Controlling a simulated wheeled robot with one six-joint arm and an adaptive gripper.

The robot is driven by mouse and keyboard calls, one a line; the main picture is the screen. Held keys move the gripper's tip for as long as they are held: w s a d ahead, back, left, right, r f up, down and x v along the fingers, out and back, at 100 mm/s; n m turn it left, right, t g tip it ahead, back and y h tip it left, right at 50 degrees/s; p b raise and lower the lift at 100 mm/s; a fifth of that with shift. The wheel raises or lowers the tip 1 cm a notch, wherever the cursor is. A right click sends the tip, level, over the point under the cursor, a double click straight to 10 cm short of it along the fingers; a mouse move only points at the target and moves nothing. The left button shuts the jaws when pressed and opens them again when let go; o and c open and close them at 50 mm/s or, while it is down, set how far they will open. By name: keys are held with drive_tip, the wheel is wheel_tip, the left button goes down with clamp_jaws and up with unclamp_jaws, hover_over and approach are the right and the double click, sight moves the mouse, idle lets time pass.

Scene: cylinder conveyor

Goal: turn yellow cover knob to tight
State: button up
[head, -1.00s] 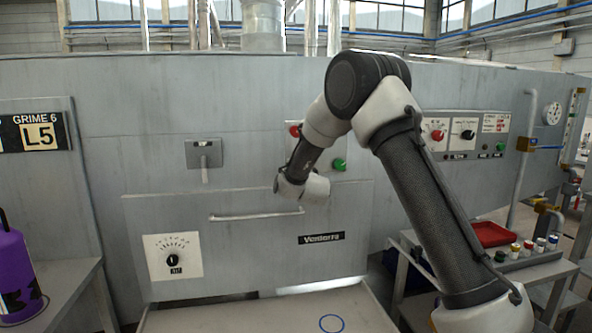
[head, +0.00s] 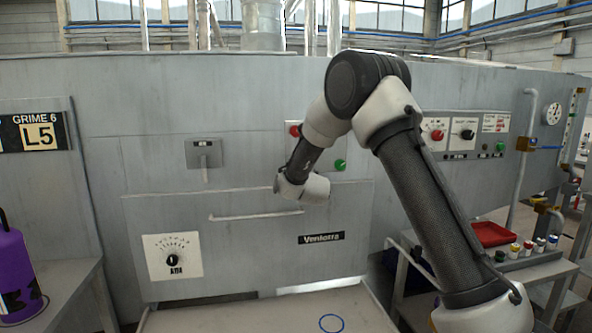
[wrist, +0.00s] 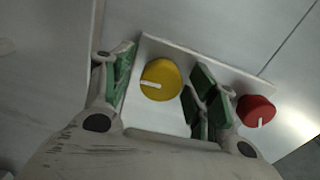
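The yellow cover knob (wrist: 161,80) sits on a pale panel plate in the wrist view, with a white pointer mark running toward its left side. My gripper (wrist: 163,90) is open, with one green-padded finger left of the knob and the other to its right. A gap shows between the left pad and the knob; the right pad is close, and I cannot tell whether it touches. In the head view my arm covers the yellow knob, and the gripper's fingers cannot be made out.
A red knob (wrist: 256,110) is just right of my right finger; it also shows in the head view (head: 295,131). A green knob (head: 340,165) is on the same panel. Below are a handle bar (head: 256,216) and a dial plate (head: 173,257). A red tray (head: 490,234) is at right.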

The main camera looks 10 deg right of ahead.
drive_tip(key=s, duration=1.2)
drive_tip(key=s+a+f+n+g+y, duration=0.3)
drive_tip(key=f+n+g, duration=0.35)
drive_tip(key=f, duration=0.55)
drive_tip(key=s+d+f+n+g, duration=0.2)
drive_tip(key=s+n+g, duration=0.35)
drive_tip(key=s, duration=0.55)
drive_tip(key=s+d+r+n+h, duration=0.1)
drive_tip(key=s+d+r, duration=0.4)
drive_tip(key=s, duration=0.5)
drive_tip(key=s+d+r+n+g+h, duration=0.1)
drive_tip(key=s+d+r, duration=0.4)
drive_tip(key=s, duration=0.5)
drive_tip(key=s+d+r+n+h, duration=0.1)
drive_tip(key=s+d+r+n, duration=0.2)
drive_tip(key=s, duration=0.8)
drive_tip(key=shift+d+r+g, duration=0.3)
drive_tip(key=shift+d+r, duration=1.05)
drive_tip(key=shift+d, duration=0.1)
